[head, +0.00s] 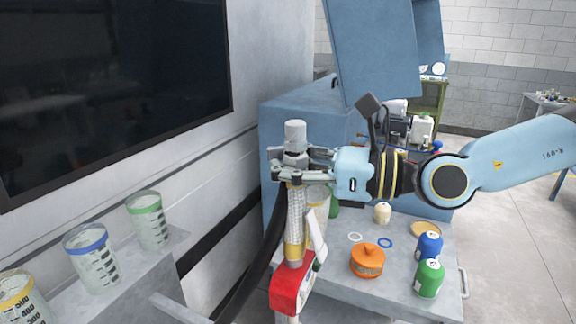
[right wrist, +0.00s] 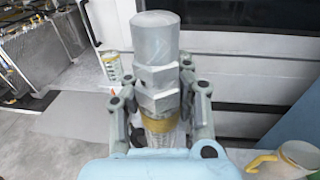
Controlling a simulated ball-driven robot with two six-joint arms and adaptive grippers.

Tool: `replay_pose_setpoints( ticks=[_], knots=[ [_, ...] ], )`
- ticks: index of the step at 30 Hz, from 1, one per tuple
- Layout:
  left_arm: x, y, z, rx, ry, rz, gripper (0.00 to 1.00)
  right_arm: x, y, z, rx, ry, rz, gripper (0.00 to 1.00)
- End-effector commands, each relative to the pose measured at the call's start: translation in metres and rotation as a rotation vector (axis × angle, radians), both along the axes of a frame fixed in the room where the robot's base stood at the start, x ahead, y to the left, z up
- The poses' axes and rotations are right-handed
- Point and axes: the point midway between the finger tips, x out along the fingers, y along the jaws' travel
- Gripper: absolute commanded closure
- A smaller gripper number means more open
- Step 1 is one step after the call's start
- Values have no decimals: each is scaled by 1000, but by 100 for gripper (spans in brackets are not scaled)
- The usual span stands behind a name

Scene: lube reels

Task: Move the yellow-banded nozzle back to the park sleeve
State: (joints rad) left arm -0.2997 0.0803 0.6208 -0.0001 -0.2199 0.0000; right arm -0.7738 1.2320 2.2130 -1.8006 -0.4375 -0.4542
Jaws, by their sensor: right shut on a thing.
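The nozzle has a grey cylindrical end (head: 295,133), a mesh-covered length (head: 295,212), a yellow band (head: 293,252) and a red part (head: 288,287) at the bottom. My right gripper (head: 300,168) is shut around its grey upper fitting, and the nozzle stands roughly upright. In the right wrist view the grey end (right wrist: 157,45) rises above the fingers, with a yellowish band (right wrist: 160,125) below the hex fitting. The right gripper (right wrist: 160,105) hides part of the fitting. I cannot make out the park sleeve. My left gripper is not in view.
A grey bench (head: 395,285) holds an orange pot (head: 367,260), a blue can (head: 428,246) and a green can (head: 429,278). Banded beakers, yellow (head: 22,297), blue (head: 92,258) and green (head: 148,220), stand on a left ledge. A blue cabinet (head: 300,95) is behind.

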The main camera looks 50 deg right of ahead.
Motion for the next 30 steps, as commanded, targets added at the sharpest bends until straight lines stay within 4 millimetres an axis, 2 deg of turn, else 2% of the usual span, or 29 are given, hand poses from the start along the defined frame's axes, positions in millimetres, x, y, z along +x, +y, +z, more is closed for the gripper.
replay_pose_setpoints(
  ticks=[11,17,22,30],
  knots=[
    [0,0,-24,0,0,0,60,27,12,0,4,-8,1,100],
    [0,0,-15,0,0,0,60,42,13,2,-1,-3,-17,100],
    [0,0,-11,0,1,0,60,53,23,5,8,-8,-1,100],
    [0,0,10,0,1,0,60,71,29,6,4,-7,-6,100]
  ],
)
